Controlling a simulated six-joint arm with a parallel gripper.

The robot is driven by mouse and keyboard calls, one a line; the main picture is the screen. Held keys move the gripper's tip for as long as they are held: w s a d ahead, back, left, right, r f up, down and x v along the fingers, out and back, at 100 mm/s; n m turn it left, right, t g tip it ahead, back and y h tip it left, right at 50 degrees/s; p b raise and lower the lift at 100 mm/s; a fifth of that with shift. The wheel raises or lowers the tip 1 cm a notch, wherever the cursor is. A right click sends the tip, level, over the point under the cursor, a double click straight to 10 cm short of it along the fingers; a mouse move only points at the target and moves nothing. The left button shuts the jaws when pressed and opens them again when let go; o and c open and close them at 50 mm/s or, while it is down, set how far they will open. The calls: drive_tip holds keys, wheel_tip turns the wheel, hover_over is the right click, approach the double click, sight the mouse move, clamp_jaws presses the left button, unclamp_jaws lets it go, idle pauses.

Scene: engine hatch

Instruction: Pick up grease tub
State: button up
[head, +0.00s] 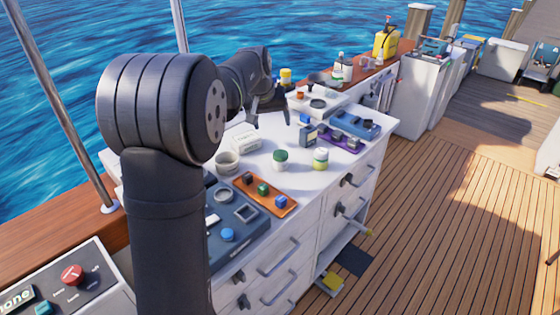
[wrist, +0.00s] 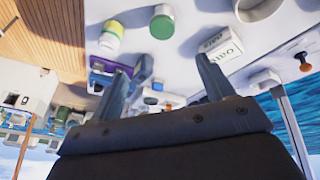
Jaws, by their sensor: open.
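A squat white tub with a dark green lid (head: 280,160) stands upright on the white counter; it also shows in the wrist view (wrist: 162,24) near the top. No readable label shows which of the two is the grease tub. My gripper (head: 268,115) is open and empty above the counter, behind both containers in the head view. Its two fingers are spread in the wrist view (wrist: 163,75), apart from both containers.
A white lettered box (head: 245,142) and a grey cup (head: 228,162) stand left of the tub. Clear counter surrounds the tub.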

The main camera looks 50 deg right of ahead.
wheel_tip(320, 180, down, 3)
drive_tip(key=w+d+m, duration=0.1)
drive_tip(key=w+m, duration=0.1)
drive_tip(key=m, duration=0.4)
approach(280, 155)
drive_tip(key=shift+m+g, duration=0.3)
drive_tip(key=x, duration=0.5)
drive_tip(key=d+x, duration=0.1)
drive_tip(key=x, duration=0.1)
drive_tip(key=shift+w, duration=0.45)
drive_tip(key=x, duration=0.5)
drive_tip(key=shift+a+f, duration=0.3)
drive_tip(key=shift+a, duration=0.05)
drive_tip(key=c, duration=1.1)
drive_tip(key=shift+r, duration=0.1)
drive_tip(key=shift+r, duration=0.1)
